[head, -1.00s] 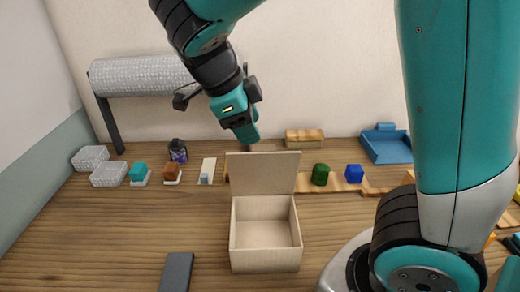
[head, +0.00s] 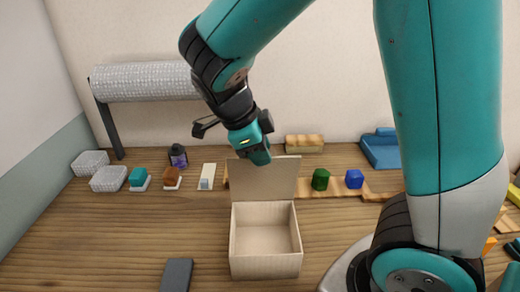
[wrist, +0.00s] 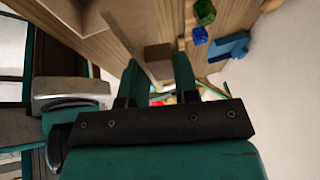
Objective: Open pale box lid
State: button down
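The pale wooden box (head: 265,265) stands on the table, its inside visible and empty. Its lid (head: 268,182) stands raised, about upright, at the back edge. My gripper (head: 260,158) is at the lid's top edge in the head view, overlapping it a little. In the wrist view my gripper (wrist: 158,85) has its two fingers spread apart, with a thin pale board edge, apparently the lid, running up to between them. I cannot tell whether it touches a finger.
Behind the box lie a wooden strip, a green block (head: 320,179) and a blue block (head: 354,178). A blue tray (head: 382,152) is at the back right. A dark slab (head: 176,275) lies front left. Several small items and white baskets (head: 108,178) line the left back. Table left of the box is clear.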

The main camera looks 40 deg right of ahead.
jog(key=w+d+g, duration=0.1)
jog(key=w+d+g+y+p, duration=0.1)
jog(key=w, duration=0.1)
jog(key=shift+n+y, duration=0.3)
jog(key=c, duration=1)
grip_release()
jog(key=shift+o, duration=0.2)
jog(key=p+v, duration=0.6)
jog(key=v, duration=1.1)
jog(key=shift+a, duration=0.2)
